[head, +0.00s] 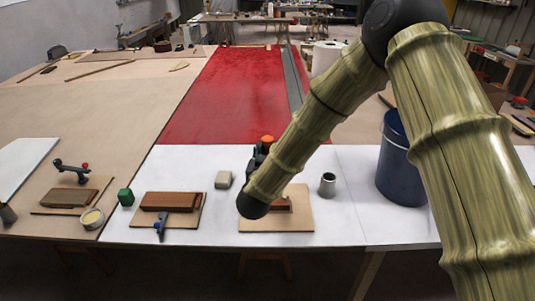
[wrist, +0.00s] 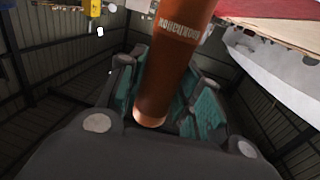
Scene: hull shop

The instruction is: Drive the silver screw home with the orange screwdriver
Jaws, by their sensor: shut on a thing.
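The orange screwdriver (wrist: 178,55) is in my gripper (wrist: 170,102), its handle standing between the two teal-padded fingers. Lettering shows on the handle. In the head view, only its orange end (head: 267,139) shows above my dark gripper (head: 261,152), which is partly behind my forearm. My gripper is shut on the handle. Below and beside it, a brown wooden block (head: 284,207) lies on a light board (head: 297,222), partly hidden by my arm. The silver screw is not visible in either view. The screwdriver's tip is hidden too.
A grey metal cup (head: 327,184) and blue bin (head: 395,165) stand right. A green block (head: 126,197) and round tin (head: 92,218) are further left.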

